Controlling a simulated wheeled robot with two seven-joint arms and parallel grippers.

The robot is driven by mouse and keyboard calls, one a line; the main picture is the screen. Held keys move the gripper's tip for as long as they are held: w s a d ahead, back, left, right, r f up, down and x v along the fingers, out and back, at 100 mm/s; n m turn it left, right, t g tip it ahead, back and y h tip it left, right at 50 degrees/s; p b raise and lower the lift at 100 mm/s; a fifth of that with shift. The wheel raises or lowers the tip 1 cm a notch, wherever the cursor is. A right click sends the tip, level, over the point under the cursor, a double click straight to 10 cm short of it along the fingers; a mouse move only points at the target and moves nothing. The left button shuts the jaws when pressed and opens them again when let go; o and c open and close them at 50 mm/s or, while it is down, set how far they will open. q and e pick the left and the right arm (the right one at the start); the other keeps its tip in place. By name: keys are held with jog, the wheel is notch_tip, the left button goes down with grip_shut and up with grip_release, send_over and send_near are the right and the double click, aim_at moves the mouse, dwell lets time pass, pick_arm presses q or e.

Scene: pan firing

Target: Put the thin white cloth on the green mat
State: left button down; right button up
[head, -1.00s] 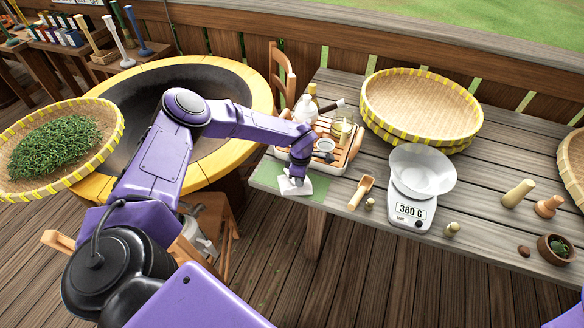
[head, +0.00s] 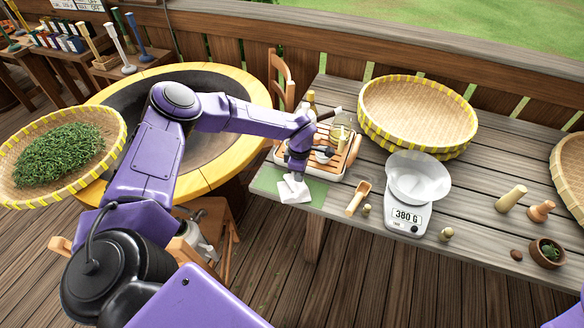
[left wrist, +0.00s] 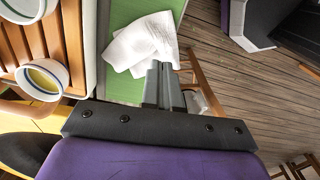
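The thin white cloth (head: 292,189) is crumpled over the green mat (head: 315,192) at the table's front left corner. In the left wrist view the cloth (left wrist: 140,42) covers part of the mat (left wrist: 122,90), and its edge reaches my fingertips. My left gripper (head: 297,174) points down at the cloth from above. Its fingers (left wrist: 162,70) are close together, with the cloth's edge at their tips. Whether the whole cloth rests on the mat is hard to tell. My right gripper is not in view.
Behind the mat stands a wooden tea tray (head: 340,160) with cups. To the right are a wooden scoop (head: 358,198), a scale (head: 408,200) reading 380 G and stacked woven baskets (head: 418,110). A large round pan (head: 215,150) stands left of the table.

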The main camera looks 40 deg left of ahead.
pick_arm(q)
jog(key=s+d+f+m+t+y+b, duration=0.2)
jog(key=s+d+f+m+b, duration=0.15)
jog(key=s+f, duration=0.55)
jog(key=s+d+f+m+t+y+b, duration=0.25)
jog(key=s+f+m+b, duration=0.35)
jog(key=s, duration=0.6)
jog(key=s+a+f+m+b, duration=0.1)
jog(key=s+a+f+m, duration=0.1)
jog(key=s, duration=0.4)
jog(key=s+a+f+m+g+h+b, duration=0.1)
jog(key=s+a+f+m+b, duration=0.1)
jog(key=s, duration=0.4)
jog(key=shift+f+m+b, duration=0.25)
jog(key=shift+m+b, duration=0.05)
jog(key=shift+m, duration=0.55)
